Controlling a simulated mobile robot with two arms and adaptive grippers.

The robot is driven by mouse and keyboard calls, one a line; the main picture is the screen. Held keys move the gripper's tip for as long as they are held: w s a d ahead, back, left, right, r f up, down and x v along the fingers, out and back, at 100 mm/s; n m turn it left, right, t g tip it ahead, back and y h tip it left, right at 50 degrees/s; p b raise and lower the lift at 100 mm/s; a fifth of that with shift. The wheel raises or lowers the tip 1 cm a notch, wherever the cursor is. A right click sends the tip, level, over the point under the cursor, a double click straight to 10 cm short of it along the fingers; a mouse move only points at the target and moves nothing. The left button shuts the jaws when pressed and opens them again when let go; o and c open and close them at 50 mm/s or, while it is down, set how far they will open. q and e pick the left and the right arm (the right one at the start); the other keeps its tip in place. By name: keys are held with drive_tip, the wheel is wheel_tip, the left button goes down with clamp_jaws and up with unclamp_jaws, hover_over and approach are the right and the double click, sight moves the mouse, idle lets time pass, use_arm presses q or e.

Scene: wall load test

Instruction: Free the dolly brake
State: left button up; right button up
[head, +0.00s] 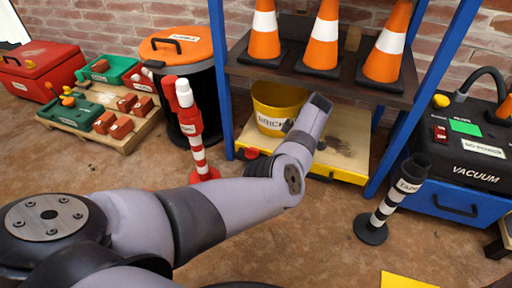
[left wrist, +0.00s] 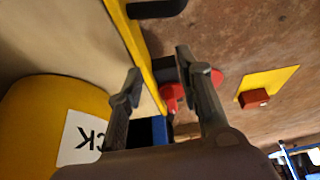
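The dolly (head: 345,148) is a low wooden platform with a yellow edge under the shelf; its yellow edge also shows in the left wrist view (left wrist: 136,45). A small red part (head: 251,153), likely the brake, sits at its front left edge. In the left wrist view red (left wrist: 172,98) shows by the edge, partly behind a finger. My left gripper (left wrist: 158,75) is open, its fingers spread above the dolly edge and apart from each other. In the head view my arm hides most of it. Whether it touches the red part cannot be told. My right gripper is not in view.
A yellow bucket (head: 278,98) stands on the dolly. Cones (head: 322,45) stand on the shelf above. A red-and-white post (head: 196,140) and the TAPE post (head: 385,208) stand on either side. A yellow sheet (left wrist: 275,82) with a red block (left wrist: 254,98) lies on the floor.

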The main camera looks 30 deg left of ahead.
sight(254, 148)
use_arm(q)
drive_tip(key=a+b, duration=0.1)
drive_tip(key=a, duration=0.2)
drive_tip(key=s+a+b, duration=0.1)
drive_tip(key=a, duration=0.1)
drive_tip(key=s+a+b, duration=0.1)
drive_tip(key=a, duration=0.2)
drive_tip(key=shift+a+f, duration=0.2)
drive_tip(key=shift+a, duration=0.15)
drive_tip(key=shift+s+a+f+b, duration=0.1)
drive_tip(key=shift+a+f+b, duration=0.25)
drive_tip(key=shift+b, duration=0.65)
drive_tip(key=shift+c, duration=0.5)
clamp_jaws()
